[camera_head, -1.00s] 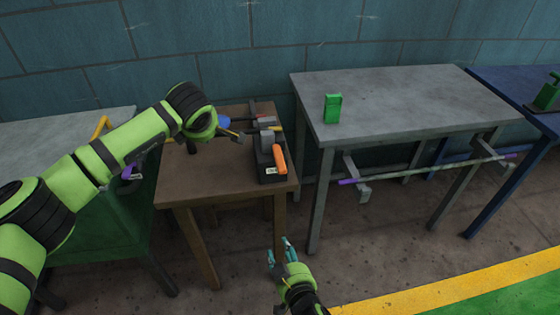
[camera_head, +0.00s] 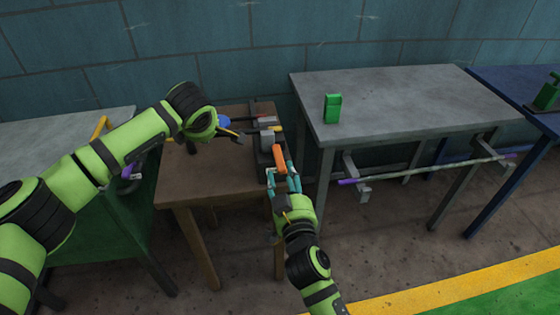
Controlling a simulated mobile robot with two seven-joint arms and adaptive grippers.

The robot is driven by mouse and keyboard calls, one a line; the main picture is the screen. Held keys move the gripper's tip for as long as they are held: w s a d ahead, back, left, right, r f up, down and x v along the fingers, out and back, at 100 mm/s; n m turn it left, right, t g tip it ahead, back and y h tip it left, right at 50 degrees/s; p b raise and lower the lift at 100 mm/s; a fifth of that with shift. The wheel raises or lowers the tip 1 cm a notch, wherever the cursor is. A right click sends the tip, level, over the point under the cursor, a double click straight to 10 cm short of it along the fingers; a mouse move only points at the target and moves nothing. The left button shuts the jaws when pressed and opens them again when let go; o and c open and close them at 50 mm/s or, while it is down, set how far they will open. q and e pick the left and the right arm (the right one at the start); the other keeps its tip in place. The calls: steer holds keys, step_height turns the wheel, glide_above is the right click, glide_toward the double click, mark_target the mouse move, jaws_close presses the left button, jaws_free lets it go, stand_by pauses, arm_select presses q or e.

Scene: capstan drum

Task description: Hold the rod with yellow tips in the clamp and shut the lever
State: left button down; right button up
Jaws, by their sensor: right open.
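The clamp (camera_head: 265,145) is a dark block on the brown table, with an orange lever (camera_head: 279,158) on its front right. My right gripper (camera_head: 284,180) is open, its teal fingers at the lever's near end; whether they touch it I cannot tell. My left gripper (camera_head: 231,137) is just left of the clamp, over the table; its fingers are too small and dark to tell open from shut. A small yellow piece (camera_head: 277,128) shows at the clamp's far right, perhaps a rod tip. The rod's length is hidden or too small to make out.
The brown table (camera_head: 222,178) also bears a blue round item (camera_head: 223,121) behind my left gripper. A grey table (camera_head: 420,98) with a green block (camera_head: 333,107) stands to the right. A bar (camera_head: 420,172) with a purple end runs below its top.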

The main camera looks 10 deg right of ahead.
mark_target(280, 160)
steer(key=w, duration=0.5)
steer(key=shift+w, duration=0.4)
steer(key=shift+c, duration=0.4)
jaws_close()
